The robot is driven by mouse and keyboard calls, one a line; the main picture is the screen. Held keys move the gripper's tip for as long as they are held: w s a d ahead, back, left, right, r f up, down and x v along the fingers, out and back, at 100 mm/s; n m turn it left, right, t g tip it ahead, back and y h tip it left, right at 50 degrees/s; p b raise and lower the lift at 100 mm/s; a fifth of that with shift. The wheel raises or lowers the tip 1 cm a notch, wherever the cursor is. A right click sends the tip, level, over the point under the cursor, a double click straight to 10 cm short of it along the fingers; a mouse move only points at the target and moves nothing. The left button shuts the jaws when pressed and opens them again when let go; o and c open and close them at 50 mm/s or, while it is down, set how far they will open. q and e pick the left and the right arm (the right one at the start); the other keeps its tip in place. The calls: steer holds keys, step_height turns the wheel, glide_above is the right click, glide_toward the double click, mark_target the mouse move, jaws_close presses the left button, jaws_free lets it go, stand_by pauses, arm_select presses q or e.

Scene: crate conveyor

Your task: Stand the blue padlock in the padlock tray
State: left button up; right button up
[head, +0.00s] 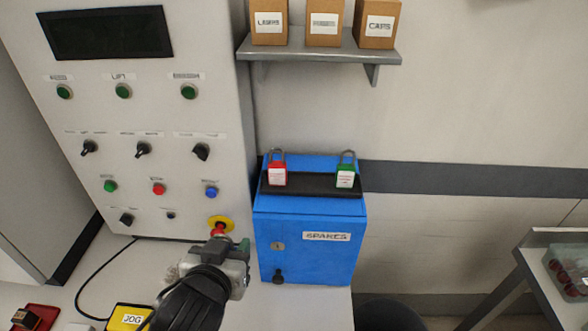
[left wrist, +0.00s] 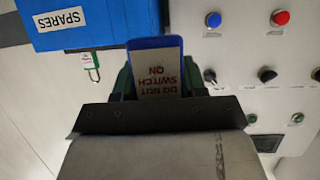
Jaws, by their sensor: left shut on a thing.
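My left gripper (head: 230,248) is shut on the blue padlock (left wrist: 153,43). In the left wrist view, the padlock body with its white "DO NOT SWITCH ON" label sits between the green fingers; its shackle is not seen. In the head view the gripper hides the padlock. The black padlock tray (head: 312,186) lies on top of the blue spares box. A red padlock (head: 278,176) stands at its left end and a green padlock (head: 345,178) at its right end. The gripper is in front of the panel, lower and left of the tray. My right gripper is not in view.
The blue spares box (head: 310,258) stands beside the control panel (head: 140,215). A red emergency button (head: 219,229) with a yellow ring is close behind the gripper. A shelf (head: 320,50) with cartons hangs above the tray. The tray's middle is clear.

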arm_select(q)
steer(key=d+r+m+g+h+p, duration=0.1)
steer(key=d+r+m+h+p, duration=0.1)
steer(key=d+r, duration=0.5)
steer(key=d+r+m+h+p, duration=0.1)
steer(key=d+r+h+p, duration=0.2)
steer(key=r, duration=0.6)
steer(key=w+d+y+p, duration=0.1)
steer(key=w+p, duration=0.3)
steer(key=w, duration=1.5)
step_height(320, 180, down, 7)
steer(key=w+p, duration=0.1)
steer(key=p, duration=0.1)
steer(key=shift+w+d+m+p, duration=0.2)
steer(key=shift+m+p, duration=0.1)
steer(key=shift+p, duration=0.1)
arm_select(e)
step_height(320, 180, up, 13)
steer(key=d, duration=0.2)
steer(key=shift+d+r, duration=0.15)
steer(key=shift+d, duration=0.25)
